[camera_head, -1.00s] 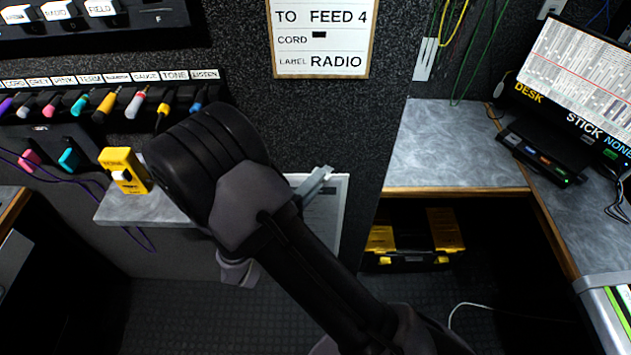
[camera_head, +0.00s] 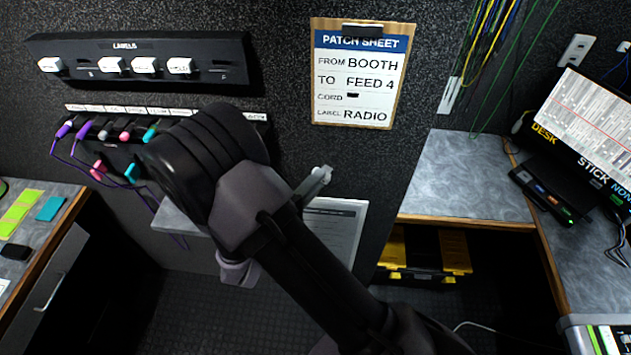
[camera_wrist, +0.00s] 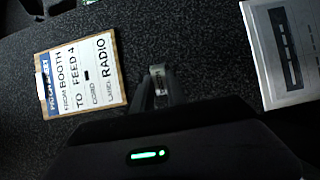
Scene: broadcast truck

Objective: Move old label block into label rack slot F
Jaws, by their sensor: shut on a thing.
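The black label rack (camera_head: 215,48) is on the wall at the upper left of the head view. Several white label blocks sit in it. Slot F (camera_head: 222,72), at its right end, looks empty. My gripper (camera_wrist: 157,83) points at the dark wall in the wrist view, with a small pale block (camera_wrist: 157,69) between its fingertips. I take this as the old label block; its text is unreadable. In the head view my gripper (camera_head: 318,177) shows only partly past my arm, below and right of the rack.
A patch sheet (camera_head: 357,75) on a clipboard hangs right of the rack. A row of cords with colored plugs (camera_head: 104,130) is below the rack, partly behind my arm. A small grey shelf (camera_head: 178,220) juts out below. A grey desk (camera_head: 465,180) is at right.

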